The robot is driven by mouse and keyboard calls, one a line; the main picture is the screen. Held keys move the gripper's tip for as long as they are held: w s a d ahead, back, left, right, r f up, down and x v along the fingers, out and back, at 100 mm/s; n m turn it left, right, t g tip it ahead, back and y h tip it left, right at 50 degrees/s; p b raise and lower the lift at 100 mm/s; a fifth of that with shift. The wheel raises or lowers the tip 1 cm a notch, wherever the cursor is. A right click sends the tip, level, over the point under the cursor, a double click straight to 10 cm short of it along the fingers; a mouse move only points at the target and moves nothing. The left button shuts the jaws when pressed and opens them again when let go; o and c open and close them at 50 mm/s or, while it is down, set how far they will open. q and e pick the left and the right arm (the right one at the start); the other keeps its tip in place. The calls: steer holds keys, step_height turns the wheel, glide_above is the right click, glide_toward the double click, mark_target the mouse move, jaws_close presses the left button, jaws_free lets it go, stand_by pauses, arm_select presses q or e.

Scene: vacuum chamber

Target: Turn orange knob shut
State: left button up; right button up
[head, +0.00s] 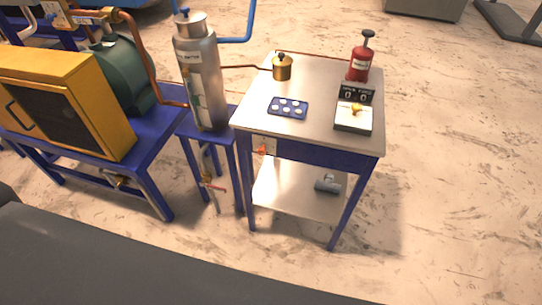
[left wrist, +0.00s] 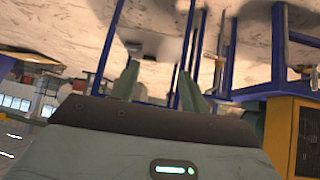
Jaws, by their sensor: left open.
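An orange knob (head: 262,150) sits on a pale plate at the front left of the steel-topped table (head: 315,120), just under its top. A second, smaller orange-yellow knob (head: 355,109) is on the white and black box on the tabletop. My left gripper (left wrist: 161,80) shows only in the left wrist view, with its two greenish fingers apart and nothing between them. I cannot make out the orange knob for certain in that tilted view. My right gripper is in neither view.
A steel cylinder (head: 202,75) on a blue stand is left of the table. Further left is a yellow cabinet (head: 95,85) on a blue frame. A red canister (head: 359,63), a brass pot (head: 282,68) and a blue tray (head: 288,102) stand on the tabletop. Floor to the right is clear.

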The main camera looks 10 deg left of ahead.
arm_select(q)
steer(key=w+a+m+t+y+b, duration=0.3)
steer(key=w+m+t+b, duration=0.15)
steer(key=w+m, duration=1.15)
steer(key=w+d+r+m+t+b, duration=0.1)
steer(key=w+d+r+m+t, duration=0.1)
steer(key=w+m, duration=0.7)
steer(key=w+d+r+m+t+h+b, duration=0.1)
steer(key=w+d+r+m+t+b, duration=0.1)
steer(key=w+r+m, duration=0.3)
steer(key=w+m, duration=0.4)
steer(key=w, duration=0.2)
steer(key=shift+w+d+r+t+h, duration=0.15)
steer(key=shift+d+r+t+h, duration=0.1)
steer(key=shift+t+h, duration=0.1)
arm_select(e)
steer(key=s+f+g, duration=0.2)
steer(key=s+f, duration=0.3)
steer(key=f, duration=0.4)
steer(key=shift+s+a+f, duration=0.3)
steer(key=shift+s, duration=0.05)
arm_select(q)
steer(key=shift+w, duration=0.1)
